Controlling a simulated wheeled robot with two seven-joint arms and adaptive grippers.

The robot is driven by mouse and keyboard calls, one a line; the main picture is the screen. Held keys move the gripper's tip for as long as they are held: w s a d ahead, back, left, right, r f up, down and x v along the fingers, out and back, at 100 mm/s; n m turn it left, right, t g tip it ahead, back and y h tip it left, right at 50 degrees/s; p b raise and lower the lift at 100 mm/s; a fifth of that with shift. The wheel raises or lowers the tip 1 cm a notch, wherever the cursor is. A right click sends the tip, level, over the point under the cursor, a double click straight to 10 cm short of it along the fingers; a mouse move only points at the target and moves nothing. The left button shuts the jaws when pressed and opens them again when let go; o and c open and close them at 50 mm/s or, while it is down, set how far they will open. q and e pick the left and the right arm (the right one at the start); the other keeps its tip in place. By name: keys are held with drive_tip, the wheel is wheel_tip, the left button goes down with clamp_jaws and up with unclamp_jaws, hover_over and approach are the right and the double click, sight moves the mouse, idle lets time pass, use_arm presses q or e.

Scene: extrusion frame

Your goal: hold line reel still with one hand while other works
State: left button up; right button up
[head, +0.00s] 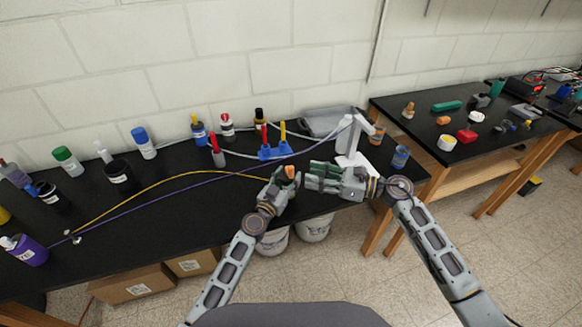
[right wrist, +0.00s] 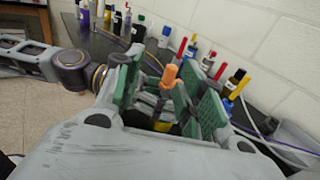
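My left gripper (head: 284,182) is at the table's front edge, close around an orange-tipped piece (head: 291,171). Its fingers overlap, so its grip is unclear. My right gripper (head: 322,178) points left towards it, a short gap away. In the right wrist view, its green-padded fingers (right wrist: 165,100) stand apart with the orange-tipped piece (right wrist: 170,75) showing between them. A yellow line (head: 160,183) runs from the left towards my left gripper. A purple line (head: 170,200) runs to a white stand (head: 353,145). I cannot tell which thing is the line reel.
The black table (head: 190,225) carries bottles and dark cups at left and a blue holder (head: 272,151) with coloured tools at the back. A grey tray (head: 325,121) is behind. A blue-labelled can (head: 400,157) stands at the right end. White buckets (head: 313,228) are below.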

sight(291, 167)
drive_tip(key=d, duration=0.1)
drive_tip(key=d+f+t, duration=0.1)
drive_tip(key=d+m+t, duration=0.1)
drive_tip(key=shift+d+f, duration=0.15)
drive_tip(key=shift+f, duration=0.15)
idle(0.3)
drive_tip(key=shift+x, duration=6)
drive_tip(key=shift+f, duration=0.15)
drive_tip(key=shift+w, duration=0.1)
clamp_jaws()
